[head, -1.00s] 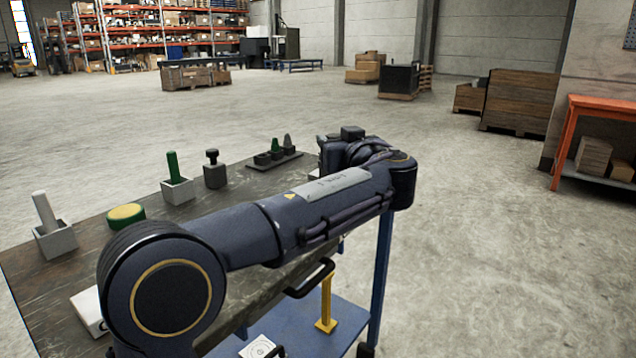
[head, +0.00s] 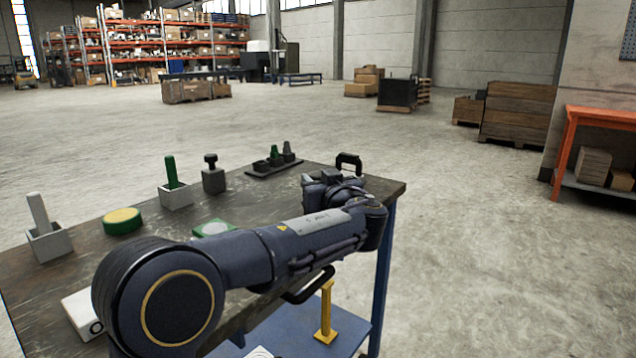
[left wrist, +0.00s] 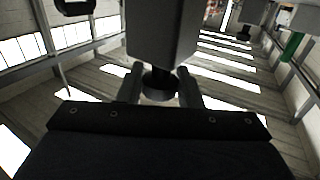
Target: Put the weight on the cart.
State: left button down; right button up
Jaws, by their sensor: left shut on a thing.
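In the left wrist view, which appears upside down, my left gripper (left wrist: 160,88) is shut on the dark stem of a grey block, which looks like the weight (left wrist: 162,32). A similar dark block with a knob (head: 213,178) stands on the worktop. The cart appears to be the blue-legged table with a worn dark top (head: 265,198) and a blue lower shelf (head: 345,325), but I cannot be sure. My right gripper is out of view.
On the worktop stand a green pin in a grey holder (head: 175,190), a grey pin in a holder (head: 45,235), a yellow-green disc (head: 122,220) and a tray of small pieces (head: 275,165). A black handle (head: 348,160) stands at the far corner. A yellow post (head: 326,312) rises below.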

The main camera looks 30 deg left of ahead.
pick_arm(q)
jog(key=shift+r, duration=0.15)
jog(key=c, duration=1)
grip_release()
jog(key=shift+d, duration=0.1)
jog(key=v, duration=1.2)
jog(key=shift+s, duration=0.1)
